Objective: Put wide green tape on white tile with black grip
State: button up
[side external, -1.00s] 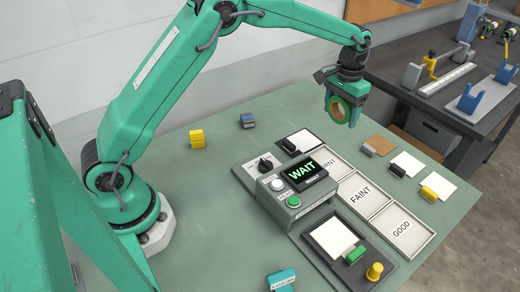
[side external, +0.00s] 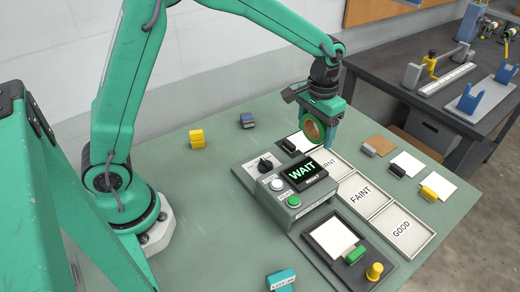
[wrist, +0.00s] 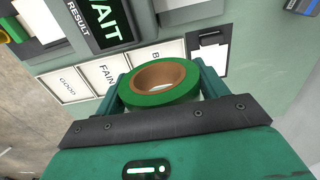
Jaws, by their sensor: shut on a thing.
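My gripper (side external: 322,118) is shut on the wide green tape (side external: 312,131), a green ring with a brown core. It holds the tape upright in the air, behind the console, near a white tile with a black grip. In the wrist view the tape (wrist: 135,98) sits between the two fingers of my gripper (wrist: 160,82). That white tile (side external: 304,141) lies on a dark plate at the back; it also shows in the wrist view (wrist: 208,58). A second white tile with a black grip (side external: 408,163) lies at the right side of the table.
The console (side external: 290,190) with a WAIT screen stands just in front of the tape. Label trays, including FAINT (side external: 366,194) and GOOD (side external: 402,228), run beside it. A white tile with a green grip (side external: 333,238) lies in front. A yellow roll (side external: 196,138) and blue block (side external: 247,120) stand left.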

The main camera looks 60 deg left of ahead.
send_over(301, 143)
notch_tip(301, 143, down, 7)
jog(key=shift+a+r, duration=0.1)
jog(key=shift+a, duration=0.05)
jog(key=shift+f, duration=2.1)
jog(key=shift+f, duration=0.1)
jog(key=o, duration=1)
